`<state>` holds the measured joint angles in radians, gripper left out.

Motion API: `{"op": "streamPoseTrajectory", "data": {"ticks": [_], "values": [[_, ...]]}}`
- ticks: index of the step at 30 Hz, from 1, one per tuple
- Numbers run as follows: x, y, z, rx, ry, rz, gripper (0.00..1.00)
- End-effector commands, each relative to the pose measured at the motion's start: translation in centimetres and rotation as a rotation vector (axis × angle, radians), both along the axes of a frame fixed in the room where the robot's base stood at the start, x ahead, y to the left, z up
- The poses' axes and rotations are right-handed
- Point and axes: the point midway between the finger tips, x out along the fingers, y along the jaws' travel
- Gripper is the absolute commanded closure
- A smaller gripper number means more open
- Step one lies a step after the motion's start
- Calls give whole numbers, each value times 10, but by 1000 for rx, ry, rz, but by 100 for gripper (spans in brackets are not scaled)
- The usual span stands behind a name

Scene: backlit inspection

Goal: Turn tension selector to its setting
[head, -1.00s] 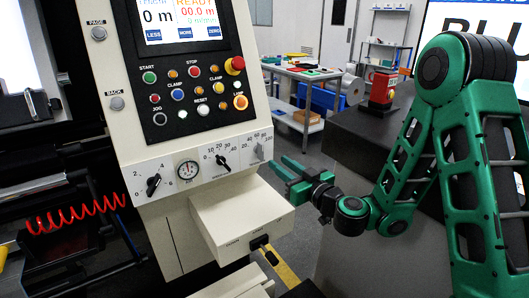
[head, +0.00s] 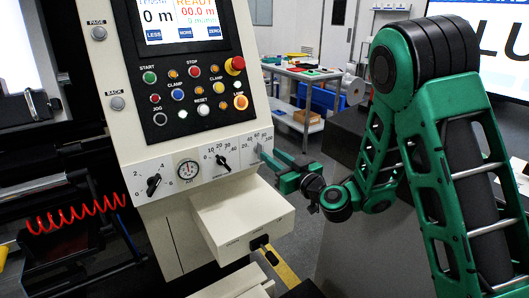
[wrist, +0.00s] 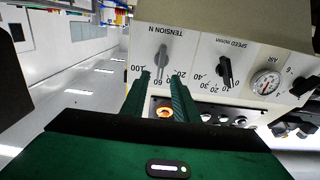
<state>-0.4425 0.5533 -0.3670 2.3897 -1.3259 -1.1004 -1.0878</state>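The tension selector is a grey knob (wrist: 161,56) on the cream panel, under the upside-down label "TENSION N" in the wrist view. Its grip stands nearly upright in that picture, with the lower end toward the middle of the scale, near 60. In the head view my gripper (head: 270,158) reaches the panel from the right.
A black speed knob (wrist: 224,70) and an air gauge (wrist: 265,82) sit beside the tension dial. Push buttons (head: 177,95) and a red emergency stop (head: 238,63) are above. A cream box (head: 243,222) juts out below the panel.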

Motion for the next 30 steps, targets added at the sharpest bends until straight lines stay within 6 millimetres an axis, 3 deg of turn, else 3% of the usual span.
{"op": "streamPoseTrajectory", "data": {"ticks": [15, 29, 30], "values": [[39, 28, -1, -1, -1, 3, 73], [45, 30, -1, 0, 0, 0, 73], [45, 30, -1, 0, 0, 0, 82]]}}
